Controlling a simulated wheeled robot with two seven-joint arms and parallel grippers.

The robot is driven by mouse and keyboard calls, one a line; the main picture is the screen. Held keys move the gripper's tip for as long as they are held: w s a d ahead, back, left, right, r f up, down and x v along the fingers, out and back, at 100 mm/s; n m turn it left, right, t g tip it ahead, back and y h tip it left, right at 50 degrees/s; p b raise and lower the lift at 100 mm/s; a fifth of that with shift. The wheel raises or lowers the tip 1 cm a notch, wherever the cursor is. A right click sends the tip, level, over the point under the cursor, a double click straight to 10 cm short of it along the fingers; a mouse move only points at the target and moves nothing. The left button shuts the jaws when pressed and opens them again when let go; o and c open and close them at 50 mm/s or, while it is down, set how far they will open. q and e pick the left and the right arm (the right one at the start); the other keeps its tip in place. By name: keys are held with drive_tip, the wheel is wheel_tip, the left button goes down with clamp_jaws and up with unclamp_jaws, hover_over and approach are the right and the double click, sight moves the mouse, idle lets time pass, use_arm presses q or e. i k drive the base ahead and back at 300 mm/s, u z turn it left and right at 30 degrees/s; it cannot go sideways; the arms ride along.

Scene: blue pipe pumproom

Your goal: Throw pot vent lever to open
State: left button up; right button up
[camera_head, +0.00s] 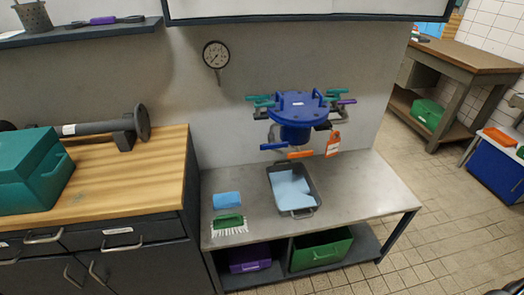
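A blue pot (297,130) with a wide, bolted-looking lid (298,103) is mounted by the wall above the grey bench. Several coloured handles surround it. Teal handles (262,100) are at its left, and a purple handle (346,101) is at its right. An orange tag (333,143) hangs at the right. I cannot tell which handle is the vent lever or how it is set.
A grey tray (307,212) with a light blue sheet stands on the bench (366,195). A blue sponge (227,199) and green brush (228,220) lie to its left. A gauge (216,55) is on the wall. The wooden counter (120,183) adjoins at left; floor is open at right.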

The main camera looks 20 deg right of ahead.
sight(273, 145)
drive_tip(key=u, duration=1.25)
drive_tip(key=i, duration=1)
drive_tip(key=z, duration=1.45)
